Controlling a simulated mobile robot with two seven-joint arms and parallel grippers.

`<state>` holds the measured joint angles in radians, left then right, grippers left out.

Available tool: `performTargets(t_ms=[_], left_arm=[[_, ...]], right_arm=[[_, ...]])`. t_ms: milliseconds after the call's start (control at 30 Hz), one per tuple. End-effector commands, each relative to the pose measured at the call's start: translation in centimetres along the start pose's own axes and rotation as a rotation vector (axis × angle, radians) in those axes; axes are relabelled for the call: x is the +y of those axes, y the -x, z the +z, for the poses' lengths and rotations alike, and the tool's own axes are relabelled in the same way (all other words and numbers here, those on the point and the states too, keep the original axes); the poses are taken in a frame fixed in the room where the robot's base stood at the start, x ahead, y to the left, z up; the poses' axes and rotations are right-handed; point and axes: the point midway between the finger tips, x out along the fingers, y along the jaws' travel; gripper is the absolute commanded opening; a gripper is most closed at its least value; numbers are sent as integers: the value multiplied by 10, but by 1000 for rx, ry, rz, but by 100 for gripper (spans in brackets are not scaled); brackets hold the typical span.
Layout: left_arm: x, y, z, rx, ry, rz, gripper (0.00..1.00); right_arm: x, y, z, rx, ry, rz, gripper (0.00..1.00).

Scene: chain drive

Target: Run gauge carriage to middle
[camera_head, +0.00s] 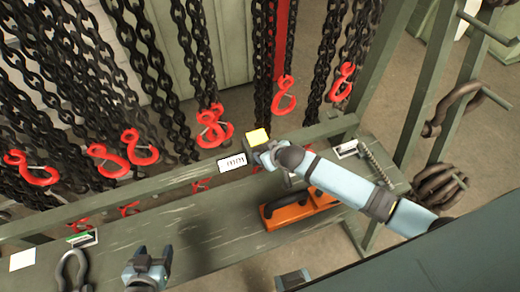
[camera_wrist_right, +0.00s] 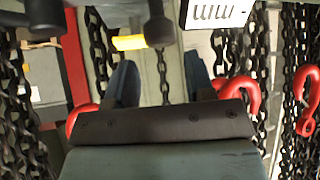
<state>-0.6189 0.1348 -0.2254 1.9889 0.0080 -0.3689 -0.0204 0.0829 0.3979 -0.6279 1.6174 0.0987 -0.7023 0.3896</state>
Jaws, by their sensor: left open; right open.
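A small dark block with a yellow top (camera_head: 258,137), which looks like the gauge carriage, sits on the green rail (camera_head: 180,180). A white plate with black tally marks (camera_head: 232,162) is just left of it. My right gripper (camera_head: 266,155) is at the block's front side, and the arm partly hides it. In the right wrist view the right gripper (camera_wrist_right: 162,82) has its fingers apart, with the yellow part (camera_wrist_right: 130,42) beyond the left finger and the tally plate (camera_wrist_right: 217,12) above right. I cannot tell if it touches. My left gripper (camera_head: 150,258) is open and empty over the bench.
Black chains with red hooks (camera_head: 108,160) hang behind the rail. Orange-and-black blocks (camera_head: 290,213) lie on the bench under my right arm. Other plates are at the rail's left (camera_head: 82,238) and right (camera_head: 345,149). A shackle (camera_head: 72,270) lies lower left. The bench middle is clear.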

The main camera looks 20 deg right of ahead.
Motion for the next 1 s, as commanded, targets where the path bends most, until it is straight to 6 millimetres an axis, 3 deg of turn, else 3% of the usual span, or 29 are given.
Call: performTargets(t_ms=[333,733,933,1000], left_arm=[[0,1,-1,0,0,-1,64],[-1,1,-1,0,0,-2,64],[-1,1,-1,0,0,-2,64],[-1,1,-1,0,0,-2,64]], right_arm=[[0,-52,-1,0,0,1,49],[0,-62,0,0,1,0,49],[0,-62,0,0,1,0,5],[0,-62,0,0,0,0,0]])
